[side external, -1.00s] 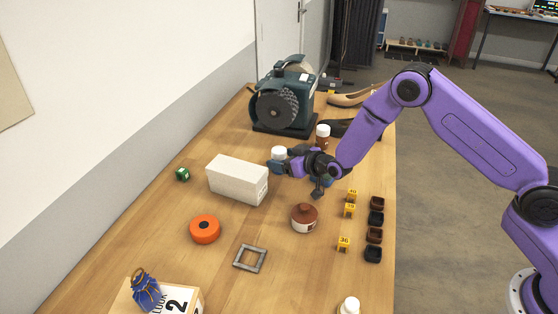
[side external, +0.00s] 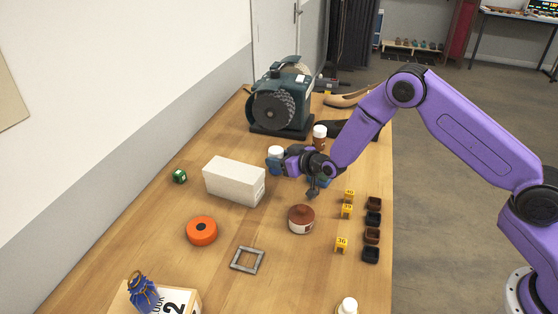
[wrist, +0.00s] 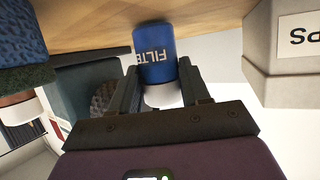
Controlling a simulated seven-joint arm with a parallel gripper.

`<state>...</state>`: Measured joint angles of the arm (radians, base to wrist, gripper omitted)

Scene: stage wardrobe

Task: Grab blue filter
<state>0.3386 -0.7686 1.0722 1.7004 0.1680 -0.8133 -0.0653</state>
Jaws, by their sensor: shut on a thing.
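The blue filter (side external: 273,167) is a small blue cylinder with a white top, standing upright on the table beyond the white box. In the wrist view the filter (wrist: 153,55) shows part of its white lettering, "FILTE", and sits between both fingers. My gripper (side external: 283,164) reaches it from the right, and in the wrist view my gripper (wrist: 160,82) is shut on it. I cannot tell whether its base is clear of the table.
A white box (side external: 234,181) stands close in front of the filter. A bench grinder (side external: 282,100) is behind, with a brown white-capped bottle (side external: 320,138) to the right. A brown-lidded jar (side external: 301,219) and an orange disc (side external: 202,230) are nearer.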

